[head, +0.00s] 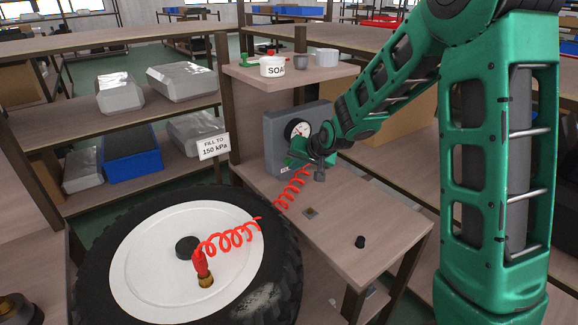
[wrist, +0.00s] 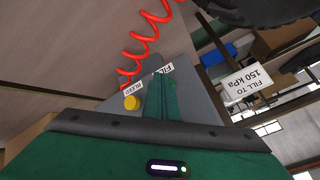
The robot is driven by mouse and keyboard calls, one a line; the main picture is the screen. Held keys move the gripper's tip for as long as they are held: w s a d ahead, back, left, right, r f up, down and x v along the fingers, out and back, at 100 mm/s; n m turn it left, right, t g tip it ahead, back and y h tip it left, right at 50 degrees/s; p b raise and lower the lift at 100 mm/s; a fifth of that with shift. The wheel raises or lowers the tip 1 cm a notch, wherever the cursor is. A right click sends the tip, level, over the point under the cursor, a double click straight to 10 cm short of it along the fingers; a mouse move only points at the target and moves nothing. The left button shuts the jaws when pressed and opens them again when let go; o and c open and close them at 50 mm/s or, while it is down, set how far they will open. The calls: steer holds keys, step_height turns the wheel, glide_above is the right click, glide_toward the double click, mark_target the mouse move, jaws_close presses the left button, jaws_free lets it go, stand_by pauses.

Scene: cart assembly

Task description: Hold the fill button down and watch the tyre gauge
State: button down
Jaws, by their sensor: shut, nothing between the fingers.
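The grey inflator box (head: 283,129) stands on the bench, with a round white tyre gauge (head: 298,129) on its front. The needle is too small to read surely. My gripper (head: 300,158) is shut and empty, its fingertips at the box front below the gauge. In the wrist view, my fingers (wrist: 162,80) reach the FILL label (wrist: 167,69). The fill button is hidden behind them, so I cannot tell whether it is pressed. A yellow button (wrist: 132,103) sits by the BLEED label. The red coiled hose (head: 230,238) runs to the tyre (head: 92,270) at its valve.
A sign (head: 214,146) reads FILL TO 150 kPa. A small black cap (head: 360,241) lies on the bench (head: 375,262). A pot marked SOAP (head: 273,66) stands on the upper shelf. A blue bin (head: 132,160) sits on the left rack.

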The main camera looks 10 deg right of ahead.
steer(key=shift+s, duration=0.1)
stand_by(0.7)
steer(key=shift+s+d, duration=0.35)
steer(key=shift+s, duration=0.4)
steer(key=shift+s, duration=0.1)
steer(key=shift+s+d, duration=0.3)
steer(key=shift+s, duration=0.45)
steer(key=shift+s+d, duration=0.35)
steer(key=shift+s, duration=0.4)
steer(key=shift+s+d, duration=0.3)
steer(key=shift+s, duration=0.45)
steer(key=shift+d, duration=0.1)
